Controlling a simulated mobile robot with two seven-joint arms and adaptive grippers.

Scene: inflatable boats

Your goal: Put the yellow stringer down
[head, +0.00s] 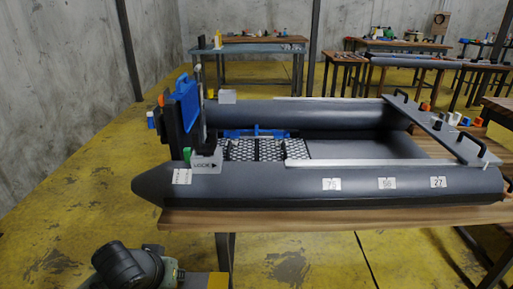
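I cannot make out a yellow stringer in the head view. A grey inflatable boat (270,187) lies on a wooden table (300,217). A pale, silvery strip (345,163) runs along the boat's near tube, and another pale strip (320,99) runs along the far tube. A dark perforated floor panel (262,150) lies between the tubes at the left, with blue parts (255,133) behind it. Neither of my grippers shows, so I cannot see what they hold.
A black upright with a blue case (187,100) stands at the boat's left end, beside a grey block marked LOCK (206,160). A dark board (440,130) with black handles crosses the right end. Other tables stand behind. Yellow floor at left is clear.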

